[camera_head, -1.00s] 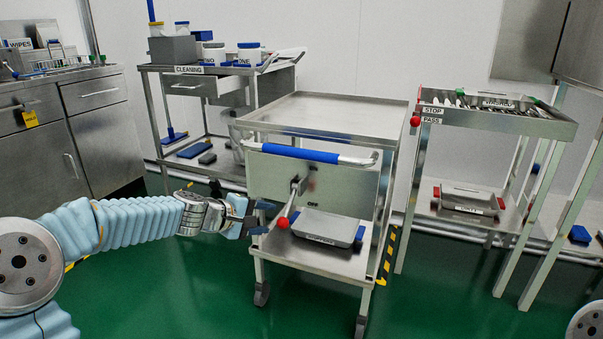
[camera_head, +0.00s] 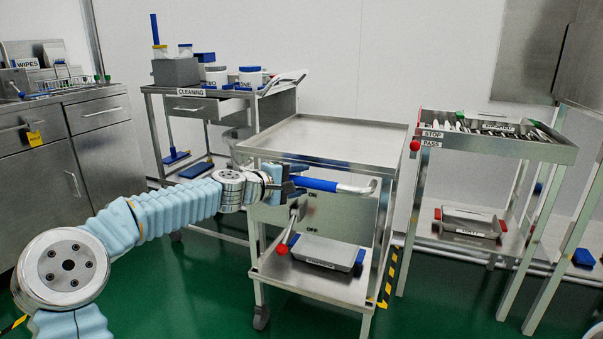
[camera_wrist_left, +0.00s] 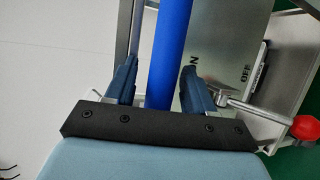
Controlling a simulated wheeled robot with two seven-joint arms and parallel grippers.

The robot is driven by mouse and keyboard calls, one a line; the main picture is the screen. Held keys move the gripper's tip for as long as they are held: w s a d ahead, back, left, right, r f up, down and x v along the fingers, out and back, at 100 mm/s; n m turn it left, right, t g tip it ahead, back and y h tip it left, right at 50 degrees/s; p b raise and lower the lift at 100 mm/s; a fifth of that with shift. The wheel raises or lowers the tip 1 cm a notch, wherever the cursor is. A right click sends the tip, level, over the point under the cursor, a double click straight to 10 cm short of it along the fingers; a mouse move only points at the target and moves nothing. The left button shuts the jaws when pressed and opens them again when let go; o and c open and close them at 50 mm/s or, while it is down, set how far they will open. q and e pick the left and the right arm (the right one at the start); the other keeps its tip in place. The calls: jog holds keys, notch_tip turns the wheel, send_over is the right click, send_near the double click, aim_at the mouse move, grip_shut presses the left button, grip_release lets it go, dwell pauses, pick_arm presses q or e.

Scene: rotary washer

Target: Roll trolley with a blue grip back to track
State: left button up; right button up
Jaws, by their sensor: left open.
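The steel trolley (camera_head: 335,133) stands in the middle of the head view. Its blue grip (camera_head: 318,184) is a horizontal bar across the front, with its left part hidden by my left gripper. My left gripper (camera_head: 290,183) is open at the left part of the grip. In the left wrist view the blue grip (camera_wrist_left: 168,50) runs between the two open fingers (camera_wrist_left: 158,80), with gaps beside it. A lever with a red knob (camera_head: 282,249) is below the grip; the knob also shows in the left wrist view (camera_wrist_left: 302,128). ON and OFF marks are on the panel. My right gripper is not visible.
A grey tray (camera_head: 325,253) sits on the trolley's lower shelf. A cleaning cart (camera_head: 187,91) stands behind left, and a tool stand (camera_head: 480,145) with STOP and PASS labels stands at right. Yellow-black floor tape (camera_head: 388,280) is beside the trolley. Green floor is clear in front.

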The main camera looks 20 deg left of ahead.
pick_arm(q)
jog(key=shift+w+d+f, duration=0.15)
jog(key=shift+w+d, duration=0.15)
jog(key=shift+w, duration=0.25)
grip_shut()
